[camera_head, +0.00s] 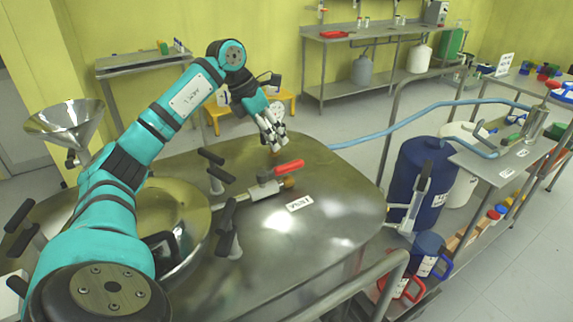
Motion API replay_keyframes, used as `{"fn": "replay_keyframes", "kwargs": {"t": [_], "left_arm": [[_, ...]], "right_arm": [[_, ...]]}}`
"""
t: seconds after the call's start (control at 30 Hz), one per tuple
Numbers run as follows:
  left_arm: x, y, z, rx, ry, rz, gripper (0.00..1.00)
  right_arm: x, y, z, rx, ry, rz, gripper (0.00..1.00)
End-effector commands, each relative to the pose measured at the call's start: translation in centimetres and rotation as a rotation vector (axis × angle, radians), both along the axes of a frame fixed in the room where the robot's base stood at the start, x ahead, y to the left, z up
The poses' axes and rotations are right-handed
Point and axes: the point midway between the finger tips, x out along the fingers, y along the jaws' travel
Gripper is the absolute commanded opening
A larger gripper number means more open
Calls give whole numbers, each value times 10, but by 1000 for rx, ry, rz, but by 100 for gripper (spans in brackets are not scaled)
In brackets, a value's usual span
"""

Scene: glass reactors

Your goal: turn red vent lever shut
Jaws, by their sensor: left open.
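The red vent lever (289,167) sits on a small metal valve (264,187) on top of the steel reactor lid (345,180). The lever points to the right and slightly up, roughly in line with the valve body. A white label reading VENT (299,203) lies just in front of it. My left gripper (275,146) reaches in from the left, open and pointing down. It is above and behind the lever in the picture, apparently apart from it, with nothing seen between its fingers. My right gripper is out of view.
Black-handled clamps (228,228) stand left of the valve. A steel funnel (66,125) is at the far left. A blue hose (430,108) runs behind toward the right bench. A metal railing (365,283) runs in front. The lid right of the label is clear.

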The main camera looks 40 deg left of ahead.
Motion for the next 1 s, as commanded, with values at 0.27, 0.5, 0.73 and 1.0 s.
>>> {"fn": "replay_keyframes", "kwargs": {"t": [0.27,0.5,0.73,1.0], "left_arm": [[19,-15,-55,-2,4,-1,47],[29,-22,-81,-1,0,1,47],[31,-23,-87,1,1,1,47],[31,-23,-87,1,0,0,31]], "right_arm": [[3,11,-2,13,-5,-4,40],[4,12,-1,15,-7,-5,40],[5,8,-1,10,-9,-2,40],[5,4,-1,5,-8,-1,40]]}}
